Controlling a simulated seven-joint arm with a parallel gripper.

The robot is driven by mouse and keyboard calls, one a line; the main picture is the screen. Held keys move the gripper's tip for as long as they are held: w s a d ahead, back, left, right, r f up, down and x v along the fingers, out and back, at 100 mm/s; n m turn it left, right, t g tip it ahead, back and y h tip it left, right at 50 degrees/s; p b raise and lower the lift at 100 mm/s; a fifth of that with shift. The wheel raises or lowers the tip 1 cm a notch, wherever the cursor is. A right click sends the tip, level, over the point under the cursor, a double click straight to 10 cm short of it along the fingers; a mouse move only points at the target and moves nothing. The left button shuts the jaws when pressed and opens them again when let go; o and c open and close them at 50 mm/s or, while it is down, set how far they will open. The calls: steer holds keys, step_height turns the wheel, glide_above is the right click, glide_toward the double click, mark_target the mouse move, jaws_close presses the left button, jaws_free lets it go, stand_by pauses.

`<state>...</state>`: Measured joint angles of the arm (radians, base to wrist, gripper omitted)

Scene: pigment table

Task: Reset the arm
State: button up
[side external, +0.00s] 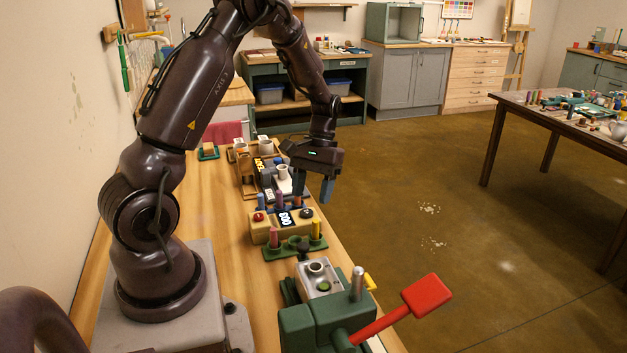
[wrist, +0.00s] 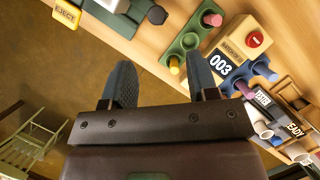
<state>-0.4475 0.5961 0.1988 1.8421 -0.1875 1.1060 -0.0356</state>
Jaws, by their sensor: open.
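My gripper (side external: 313,188) hangs at the end of my bent arm, above the bench's right edge in the side view. Its two fingers point down and stand apart. In the wrist view my gripper (wrist: 160,72) shows nothing between its fingers, only floor and bench edge beyond. A tan counter box (side external: 265,231) with a red button and a display stands below and left of my gripper in the side view. In the wrist view the display (wrist: 220,64) reads 003.
A green press (side external: 322,327) with a red lever (side external: 427,299) stands at the bench's near end. A green rack (wrist: 180,47) with coloured pegs sits beside the counter box. The wooden bench top (side external: 215,215) is clear on the left.

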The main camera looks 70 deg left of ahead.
steer(key=shift+v, duration=1.15)
steer(key=shift+a, duration=0.1)
steer(key=s+d+r+m+t+y, duration=0.1)
steer(key=s+d+r+m+t, duration=0.3)
steer(key=d+r, duration=0.4)
steer(key=s+d+r+m+t+y, duration=0.2)
steer(key=s+d+r+m+t, duration=0.2)
steer(key=d+r, duration=0.5)
steer(key=shift+s+d+m+t, duration=0.45)
steer(key=shift+s+d, duration=0.45)
steer(key=shift+d, duration=0.25)
steer(key=shift+r, duration=0.15)
stand_by(0.3)
